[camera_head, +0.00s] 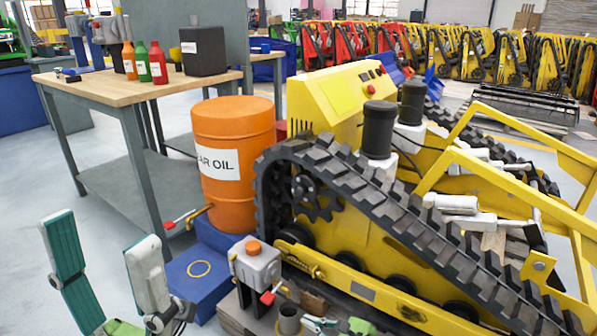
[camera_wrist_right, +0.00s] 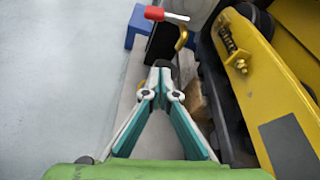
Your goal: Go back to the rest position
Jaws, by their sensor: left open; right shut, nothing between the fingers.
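My left gripper (camera_head: 99,232) is at the lower left of the head view. Its two teal-and-white fingers stand wide apart with nothing between them, over grey floor. My right gripper (camera_head: 314,322) shows only in part at the bottom edge of the head view, in front of the tracked carrier (camera_head: 345,256). In the right wrist view the right gripper (camera_wrist_right: 161,68) has its fingertips together, with nothing visible held. The carrier's yellow side also shows there, to the right of the fingers.
An orange oil drum (camera_head: 235,140) stands on a blue base (camera_head: 195,275). A grey container with an orange cap (camera_head: 255,262) is close to both grippers. A workbench (camera_head: 120,89) holds bottles and a black box (camera_head: 204,54). Open floor lies at left.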

